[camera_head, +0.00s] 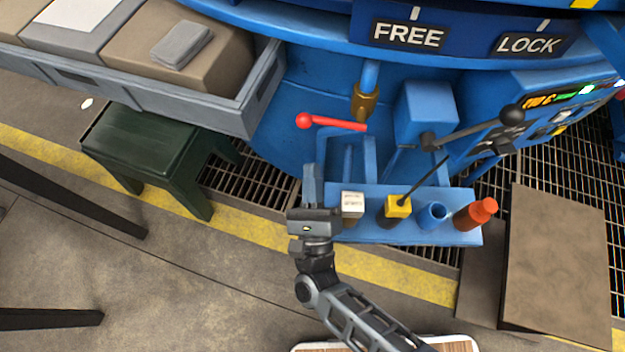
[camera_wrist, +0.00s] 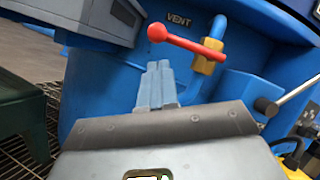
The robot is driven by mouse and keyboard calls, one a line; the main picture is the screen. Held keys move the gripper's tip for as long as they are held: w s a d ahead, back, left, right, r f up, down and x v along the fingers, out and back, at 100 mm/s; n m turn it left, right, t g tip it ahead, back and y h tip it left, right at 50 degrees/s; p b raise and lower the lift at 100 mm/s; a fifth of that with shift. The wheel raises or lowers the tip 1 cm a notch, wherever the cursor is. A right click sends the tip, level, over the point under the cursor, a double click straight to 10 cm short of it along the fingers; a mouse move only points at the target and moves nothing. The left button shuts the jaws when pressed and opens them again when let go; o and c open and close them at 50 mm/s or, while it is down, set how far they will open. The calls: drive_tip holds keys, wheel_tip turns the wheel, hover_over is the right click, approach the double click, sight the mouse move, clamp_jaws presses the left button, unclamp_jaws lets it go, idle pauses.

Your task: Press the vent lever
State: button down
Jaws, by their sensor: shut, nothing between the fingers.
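The vent lever (camera_head: 335,122) is a red bar with a red ball at its left end. It sticks out to the left from a brass valve (camera_head: 364,103) on a blue pipe. In the wrist view the lever (camera_wrist: 188,43) slopes down from the ball to the valve, below a "VENT" label (camera_wrist: 179,20). My gripper (camera_head: 310,170) is shut and empty. In the head view its fingertips are below the ball. In the wrist view my gripper (camera_wrist: 158,66) points up at the lever, with a visible gap between them.
A blue shelf (camera_head: 350,232) holds a white block (camera_head: 352,205), a yellow block (camera_head: 398,207) and a red bottle (camera_head: 476,214) right of my gripper. A black-knobbed handle (camera_head: 470,130) sticks out right of the lever. A green stool (camera_head: 150,145) and grey tray (camera_head: 190,105) stand left.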

drive_tip(key=x, duration=0.6)
